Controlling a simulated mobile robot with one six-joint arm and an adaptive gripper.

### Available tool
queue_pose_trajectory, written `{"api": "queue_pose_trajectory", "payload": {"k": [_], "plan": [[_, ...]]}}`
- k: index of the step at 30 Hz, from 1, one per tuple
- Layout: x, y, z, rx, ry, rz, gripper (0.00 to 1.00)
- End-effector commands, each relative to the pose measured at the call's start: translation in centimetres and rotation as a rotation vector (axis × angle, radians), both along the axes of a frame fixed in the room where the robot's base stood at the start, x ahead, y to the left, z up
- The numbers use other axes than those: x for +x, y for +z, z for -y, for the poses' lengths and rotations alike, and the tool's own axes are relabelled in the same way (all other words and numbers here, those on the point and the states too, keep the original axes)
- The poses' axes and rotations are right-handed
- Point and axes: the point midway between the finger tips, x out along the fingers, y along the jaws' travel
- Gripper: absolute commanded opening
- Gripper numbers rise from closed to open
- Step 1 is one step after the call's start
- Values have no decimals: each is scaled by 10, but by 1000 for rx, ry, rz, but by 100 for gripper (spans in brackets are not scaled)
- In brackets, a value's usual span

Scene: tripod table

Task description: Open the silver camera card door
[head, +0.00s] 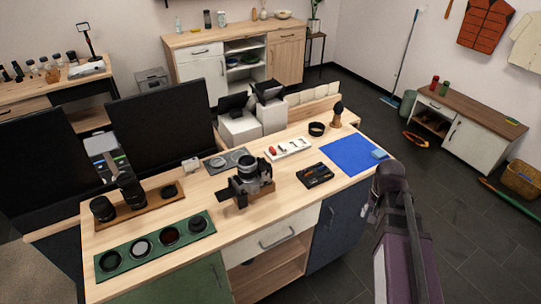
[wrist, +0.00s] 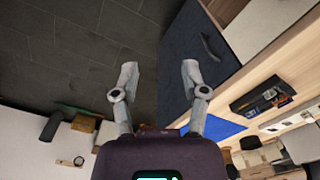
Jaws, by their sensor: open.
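The silver camera (head: 247,184) with a black grip and lens stands on a small stand in the middle of the wooden table top (head: 290,207). Its card door cannot be made out at this size. My gripper (wrist: 159,75) is open and empty in the wrist view, its two grey fingers spread apart over the dark floor beside the table's blue cabinet front. In the head view my arm is at the table's right front corner, well to the right of the camera and apart from it. I cannot pick out the camera surely in the wrist view.
A black tool tray (head: 315,175), a blue mat (head: 350,154) and a white tray (head: 288,149) lie right of the camera. A green filter tray (head: 156,245) and a wooden lens tray (head: 146,206) lie left. Dark monitors (head: 161,130) stand behind. Table front centre is clear.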

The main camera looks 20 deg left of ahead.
Motion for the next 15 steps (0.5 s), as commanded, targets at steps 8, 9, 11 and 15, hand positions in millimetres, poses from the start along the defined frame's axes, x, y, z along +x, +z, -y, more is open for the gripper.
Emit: {"api": "queue_pose_trajectory", "payload": {"k": [8, 9, 11, 15], "plan": [[62, 60, -103, 0, -166, 0, 57], [68, 67, -118, 0, -192, 0, 57], [77, 77, -143, 0, -230, 0, 57], [93, 102, -202, 1, -317, 0, 57]]}}
